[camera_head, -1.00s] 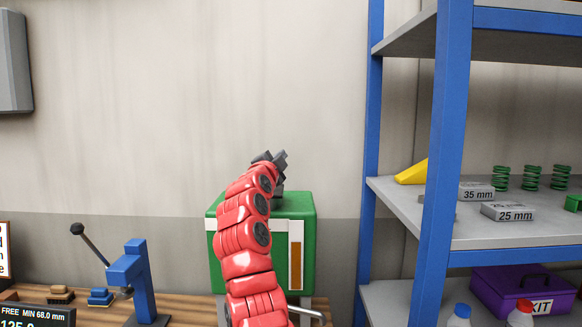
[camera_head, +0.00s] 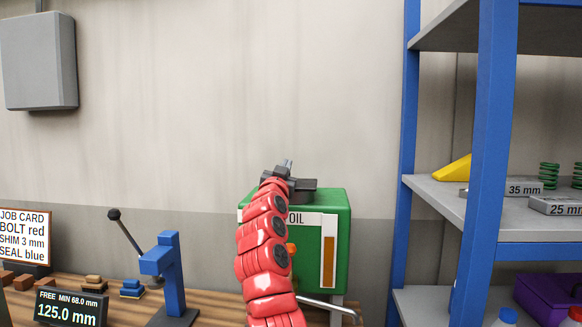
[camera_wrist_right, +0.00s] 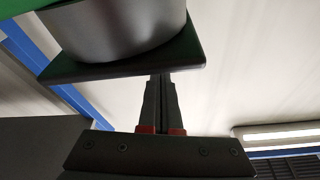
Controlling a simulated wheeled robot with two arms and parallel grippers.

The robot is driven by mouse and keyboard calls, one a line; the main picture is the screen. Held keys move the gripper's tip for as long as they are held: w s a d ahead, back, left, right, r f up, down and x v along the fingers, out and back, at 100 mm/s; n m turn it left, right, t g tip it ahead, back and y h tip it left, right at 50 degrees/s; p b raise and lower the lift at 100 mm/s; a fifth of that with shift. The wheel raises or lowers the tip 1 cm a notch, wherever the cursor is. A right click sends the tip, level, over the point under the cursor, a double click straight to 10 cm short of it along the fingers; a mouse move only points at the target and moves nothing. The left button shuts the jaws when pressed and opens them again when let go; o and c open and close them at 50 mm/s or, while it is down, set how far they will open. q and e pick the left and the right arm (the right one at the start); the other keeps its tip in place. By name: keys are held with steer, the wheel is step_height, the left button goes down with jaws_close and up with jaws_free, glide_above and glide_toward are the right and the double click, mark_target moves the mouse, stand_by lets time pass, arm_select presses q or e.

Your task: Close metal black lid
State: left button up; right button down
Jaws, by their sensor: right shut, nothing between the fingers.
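A green box marked "OIL" (camera_head: 342,212) stands on the bench with a dark, flat lid (camera_head: 303,185) on top. My right gripper (camera_head: 286,164) is at the top of the box, in front of part of the lid. In the right wrist view the lid (camera_wrist_right: 185,58) is a black plate next to a grey cylindrical part (camera_wrist_right: 125,25). My right gripper (camera_wrist_right: 160,82) is shut and empty, its fingertips at or very near the plate's edge; contact cannot be told. My left gripper is out of view.
A blue lever press (camera_head: 170,275) stands left of the box on the wooden bench. A blue-framed shelf (camera_head: 485,150) with springs and blocks rises close on the right. A job card (camera_head: 25,236) and a display (camera_head: 70,307) are at the far left.

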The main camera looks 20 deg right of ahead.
steer(key=shift+w+a+f, duration=0.15)
steer(key=shift+a+f, duration=0.15)
steer(key=shift+f, duration=0.3)
steer(key=shift+f+b, duration=0.1)
steer(key=shift+b, duration=0.2)
